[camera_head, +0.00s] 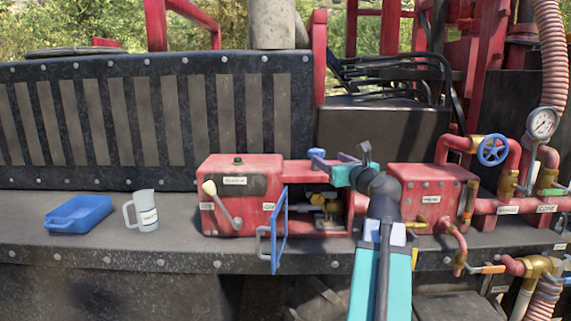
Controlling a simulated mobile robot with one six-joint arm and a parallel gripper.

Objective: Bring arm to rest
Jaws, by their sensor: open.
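My arm reaches up from the bottom of the head view, with a teal link and dark joints. My gripper (363,152) is at its upper end, in front of the red machinery, with its dark jaws apart and nothing seen between them. It is small in this view, so the fingertips are hard to make out. A blue-framed door (279,232) stands open on the red housing to the left of my arm. Brass fittings (325,203) show in the opening behind it, and my arm hides part of the area to their right.
A blue tray (79,226) and a white jug (146,222) stand on the grey ledge at left. A red box with a lever (222,205) is left of the door. Red pipes, a blue valve wheel (493,150) and a gauge (542,124) crowd the right. The ledge's far left is clear.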

